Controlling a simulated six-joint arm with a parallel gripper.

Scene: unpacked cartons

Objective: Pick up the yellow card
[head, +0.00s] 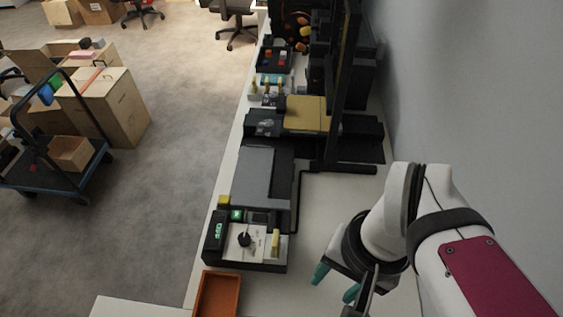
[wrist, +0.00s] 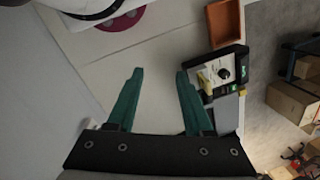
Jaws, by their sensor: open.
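A small pale yellow piece (head: 276,241), perhaps the yellow card, sits at the right side of a black device (head: 262,266) with a white panel, a black knob and a green display. In the wrist view the same pale yellow piece (wrist: 204,84) shows at the device's near left edge, just right of my right fingertip. A second yellow piece (head: 223,201) is at the device's far left corner. Which one is the card, I cannot tell for sure. My gripper (head: 336,283), with teal fingers, is open and empty, right of the device. Its spread fingers also show in the wrist view (wrist: 160,75).
An orange tray (head: 218,293) stands at the near edge beside the device. Bare table lies under my gripper. A grey wall is close on the right.

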